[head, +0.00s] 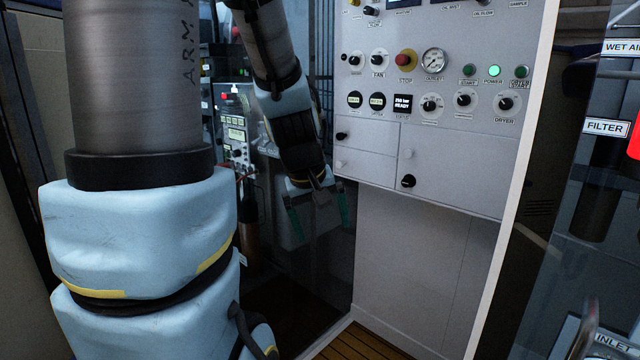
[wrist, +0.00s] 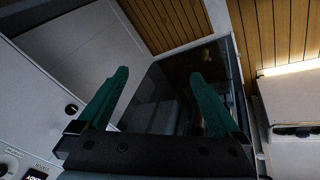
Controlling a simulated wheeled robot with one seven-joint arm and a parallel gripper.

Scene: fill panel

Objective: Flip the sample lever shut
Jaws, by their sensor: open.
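A light grey control panel (head: 455,130) fills the middle right of the head view. A small label reading SAMPLE (head: 518,4) sits at the top edge of that view, at the panel's upper right. The sample lever itself cannot be made out; the area above the label is cut off. My gripper (head: 318,212) hangs left of the panel's lower left corner, well below the label. In the wrist view, my gripper (wrist: 160,76) has its green fingers spread wide, with nothing between them.
The panel carries several knobs, a red stop button (head: 405,60), a gauge (head: 434,61) and a green-lit POWER lamp (head: 494,71). A white post (head: 515,180) and a glass-fronted bay with a FILTER label (head: 606,127) stand to the right. A wooden slatted floor (head: 355,345) lies below.

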